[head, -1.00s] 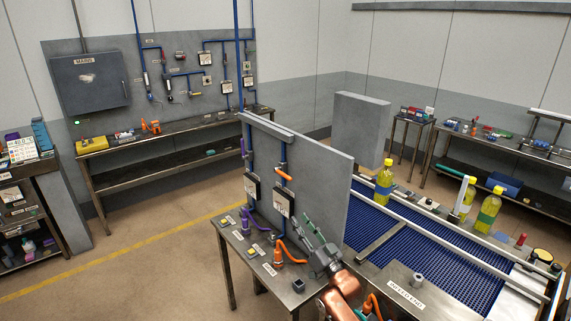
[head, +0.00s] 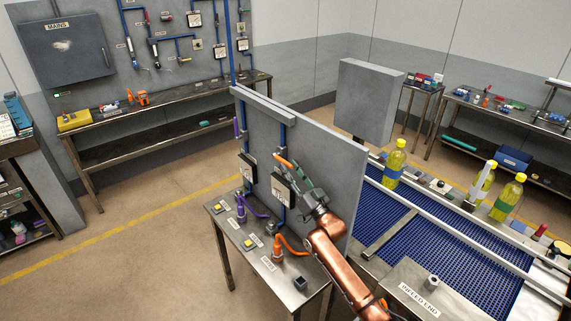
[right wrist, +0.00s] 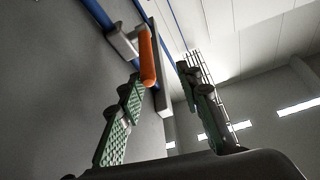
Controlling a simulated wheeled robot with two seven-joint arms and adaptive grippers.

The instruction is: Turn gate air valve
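An orange valve lever (head: 284,161) is on a blue pipe on the grey panel (head: 320,150), above a gauge box (head: 284,190). A purple lever (head: 237,128) is on the pipe to its left. My right gripper (head: 299,173) is just right of the orange lever in the head view. In the right wrist view the orange lever (right wrist: 147,55) shows beyond the spread green-padded fingers of my gripper (right wrist: 163,75), close to the left finger. The fingers are not closed on it; whether they touch is unclear. My left gripper is not in view.
Orange hose (head: 290,246) and purple hose (head: 252,206) stand on the small labelled table (head: 240,262) below the panel. A blue conveyor (head: 440,245) with yellow bottles (head: 395,160) is at right. Open floor (head: 130,265) is at left.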

